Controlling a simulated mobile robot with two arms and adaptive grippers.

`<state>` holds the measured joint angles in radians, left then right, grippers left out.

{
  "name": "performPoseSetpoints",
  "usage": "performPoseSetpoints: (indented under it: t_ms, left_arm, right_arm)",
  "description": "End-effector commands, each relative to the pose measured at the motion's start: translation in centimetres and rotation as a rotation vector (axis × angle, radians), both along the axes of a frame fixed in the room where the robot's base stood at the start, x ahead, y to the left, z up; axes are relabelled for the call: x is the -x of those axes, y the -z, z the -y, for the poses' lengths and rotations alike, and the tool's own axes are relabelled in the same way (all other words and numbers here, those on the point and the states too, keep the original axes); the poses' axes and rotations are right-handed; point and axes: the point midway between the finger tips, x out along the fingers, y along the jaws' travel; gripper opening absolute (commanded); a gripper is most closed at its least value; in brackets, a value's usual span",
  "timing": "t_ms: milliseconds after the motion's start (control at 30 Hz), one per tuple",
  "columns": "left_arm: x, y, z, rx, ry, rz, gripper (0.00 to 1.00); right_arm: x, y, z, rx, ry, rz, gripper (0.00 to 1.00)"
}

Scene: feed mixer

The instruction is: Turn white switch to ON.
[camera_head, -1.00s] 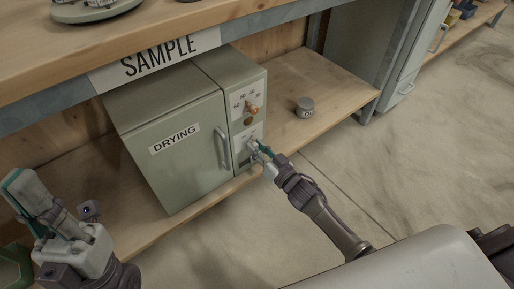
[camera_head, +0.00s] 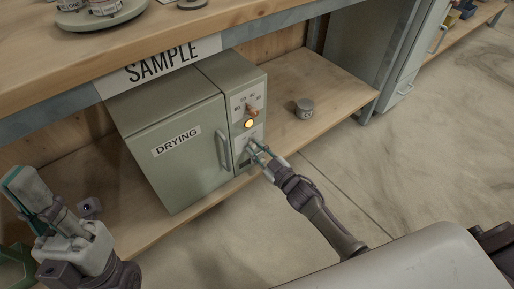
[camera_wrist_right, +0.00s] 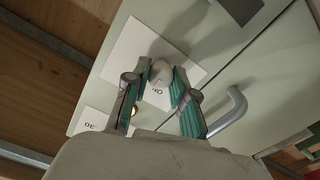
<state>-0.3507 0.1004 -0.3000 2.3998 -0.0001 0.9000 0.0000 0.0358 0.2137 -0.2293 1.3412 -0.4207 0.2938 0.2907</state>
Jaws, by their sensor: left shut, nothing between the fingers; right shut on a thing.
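The white switch (camera_wrist_right: 161,71) is a round knob on a pale panel, between the fingertips of my right gripper (camera_wrist_right: 160,84) in the right wrist view. My right gripper is shut on it. Part of the lettering "ON" shows beside the knob; its exact angle is hard to read. In the head view my right gripper (camera_head: 257,150) reaches the lower panel of the grey-green drying oven (camera_head: 178,178) and mostly hides the switch. A round lamp (camera_head: 249,124) above it glows yellow. My left gripper (camera_head: 22,182) is shut and empty at the lower left, apart from the oven.
The oven's door handle (camera_head: 222,149) is just left of the switch panel. An orange-brown knob (camera_head: 253,110) sits above the lamp. The upper bench (camera_head: 190,22) overhangs the oven.

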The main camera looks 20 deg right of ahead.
Motion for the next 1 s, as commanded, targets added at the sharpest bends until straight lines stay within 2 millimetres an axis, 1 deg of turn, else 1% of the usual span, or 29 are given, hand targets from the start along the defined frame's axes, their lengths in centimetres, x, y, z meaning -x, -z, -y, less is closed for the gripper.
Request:
performPoseSetpoints:
  t_ms: [300,500,700,1000]
  left_arm:
    - [0.01,-0.34,-0.01,0.000,0.000,0.000,0.00]
    - [0.02,-0.35,-0.01,0.000,0.000,0.000,0.00]
    - [0.02,-0.34,-0.01,0.000,0.000,0.001,0.00]
    - [0.02,-0.34,-0.01,0.000,0.000,0.001,0.00]
  right_arm:
    - [0.03,0.06,-0.06,0.258,0.000,0.093,0.00]
    - [0.04,0.10,-0.04,0.378,0.000,0.136,0.00]
    - [0.04,0.10,-0.05,0.452,0.000,0.163,0.00]
    - [0.05,0.12,-0.08,0.491,0.000,0.177,0.00]
